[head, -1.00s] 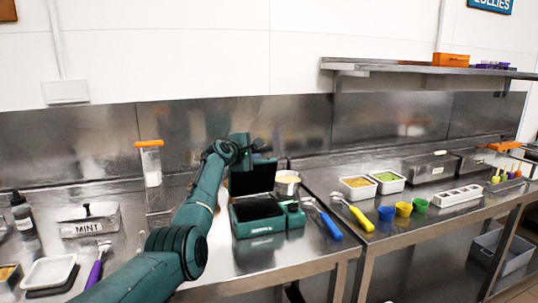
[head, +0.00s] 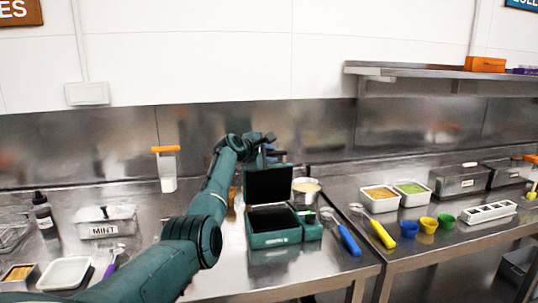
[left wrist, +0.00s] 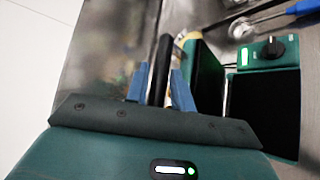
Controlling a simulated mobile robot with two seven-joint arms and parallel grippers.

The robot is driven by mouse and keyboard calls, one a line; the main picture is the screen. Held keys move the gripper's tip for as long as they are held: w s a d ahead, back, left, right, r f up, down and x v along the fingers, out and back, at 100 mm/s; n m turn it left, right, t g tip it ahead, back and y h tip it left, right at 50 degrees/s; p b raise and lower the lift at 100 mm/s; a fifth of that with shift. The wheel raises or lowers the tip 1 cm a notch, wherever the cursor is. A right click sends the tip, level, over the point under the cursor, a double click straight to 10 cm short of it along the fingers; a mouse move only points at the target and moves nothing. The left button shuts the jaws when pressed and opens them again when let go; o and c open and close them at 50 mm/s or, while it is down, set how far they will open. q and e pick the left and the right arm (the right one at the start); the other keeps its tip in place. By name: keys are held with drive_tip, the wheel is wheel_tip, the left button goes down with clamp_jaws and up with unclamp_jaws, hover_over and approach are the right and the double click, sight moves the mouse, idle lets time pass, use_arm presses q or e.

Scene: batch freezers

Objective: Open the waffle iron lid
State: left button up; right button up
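The green waffle iron (head: 275,240) stands on the steel counter in the middle of the head view. Its lid (head: 269,184) is up, about upright, with the dark inner plate facing me. My left gripper (head: 270,150) is at the lid's top edge, partly hidden behind it. In the left wrist view, the blue fingers of my left gripper (left wrist: 160,88) lie on either side of the black lid handle (left wrist: 160,65) and appear to touch it. The lid (left wrist: 207,78) and the knob (left wrist: 272,47) show to the right. My right gripper is out of view.
The steel wall is close behind.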

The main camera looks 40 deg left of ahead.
use_arm(q)
drive_tip(key=shift+o, duration=1.1)
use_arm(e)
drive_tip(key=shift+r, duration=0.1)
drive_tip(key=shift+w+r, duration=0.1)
use_arm(q)
drive_tip(key=shift+s+a+r, duration=0.1)
drive_tip(key=shift+s+r, duration=0.05)
drive_tip(key=shift+s, duration=0.55)
drive_tip(key=b+v, duration=0.2)
drive_tip(key=v, duration=0.9)
drive_tip(key=shift+s+r+b, duration=0.2)
drive_tip(key=shift+s+b, duration=0.15)
drive_tip(key=shift+b, duration=0.05)
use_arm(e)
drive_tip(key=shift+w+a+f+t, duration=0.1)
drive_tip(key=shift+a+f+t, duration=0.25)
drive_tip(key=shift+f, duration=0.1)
